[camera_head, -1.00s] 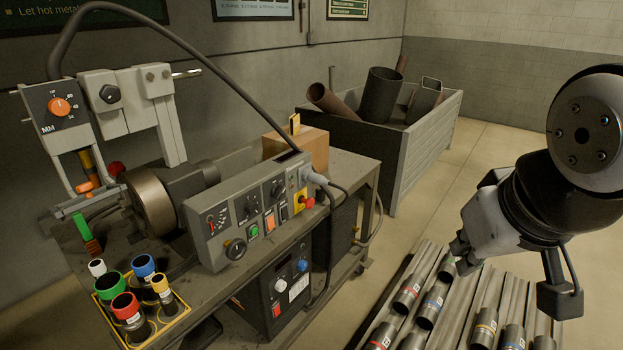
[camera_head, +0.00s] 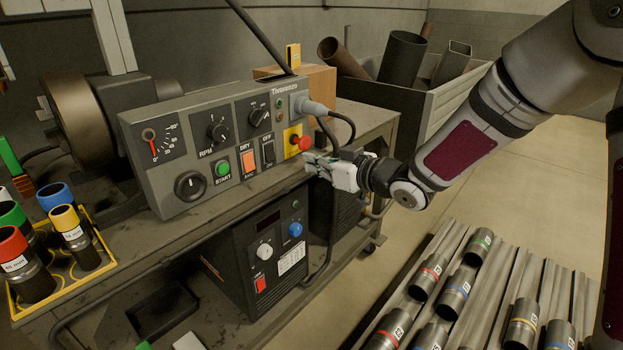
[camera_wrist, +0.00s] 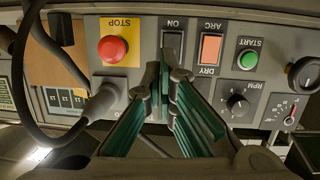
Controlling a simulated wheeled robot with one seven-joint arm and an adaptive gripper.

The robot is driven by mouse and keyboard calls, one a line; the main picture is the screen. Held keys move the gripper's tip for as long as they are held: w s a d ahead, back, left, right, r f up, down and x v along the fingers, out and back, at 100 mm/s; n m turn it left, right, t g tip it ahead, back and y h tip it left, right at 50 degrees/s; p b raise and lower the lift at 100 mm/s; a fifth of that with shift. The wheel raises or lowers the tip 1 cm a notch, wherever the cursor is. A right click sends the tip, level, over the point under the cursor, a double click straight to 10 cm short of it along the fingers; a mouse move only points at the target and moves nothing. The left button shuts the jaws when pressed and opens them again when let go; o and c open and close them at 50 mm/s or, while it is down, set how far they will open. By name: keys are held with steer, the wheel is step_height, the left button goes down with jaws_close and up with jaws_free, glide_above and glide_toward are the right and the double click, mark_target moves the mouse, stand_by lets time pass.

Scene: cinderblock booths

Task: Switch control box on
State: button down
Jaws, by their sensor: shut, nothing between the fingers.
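The control box (camera_head: 215,160) is a long grey panel on a metal bench. Its black power rocker (camera_head: 268,153) has OFF lettered above it in the head view; ON shows in the upside-down wrist view, where the rocker (camera_wrist: 172,42) sits just past my fingertips. My gripper (camera_head: 309,161) is in front of the panel, right of the rocker and below the red stop button (camera_head: 304,143).
An orange DRY/ARC switch (camera_head: 248,161) and green START button (camera_head: 222,168) are left of the rocker. A grey plug and cable (camera_head: 313,107) stand close to the stop button. Steel pipes (camera_head: 460,290) lie at lower right. A welder-like unit (camera_head: 270,255) sits below.

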mark_target(272, 157)
steer(key=shift+y, duration=0.6)
steer(key=shift+s+a+f+b+x, duration=0.1)
steer(key=shift+s+f+b+x, duration=0.25)
steer(key=shift+x, duration=1.05)
steer(key=shift+a+f+b+x, duration=0.1)
steer(key=shift+b+x, duration=0.35)
steer(key=shift+x, duration=1)
steer(key=shift+s+a+f+b+x, duration=0.15)
steer(key=shift+s+f+b+x, duration=0.2)
steer(key=shift+x, duration=1.05)
steer(key=shift+w+r, duration=0.1)
steer(key=shift+w, duration=0.1)
steer(key=shift+x, duration=1.2)
steer(key=shift+r, duration=0.2)
steer(key=f+v, duration=0.1)
steer(key=v, duration=0.5)
steer(key=shift+s+d+p, duration=0.3)
steer(key=shift+d+p, duration=0.1)
steer(key=shift+r, duration=0.1)
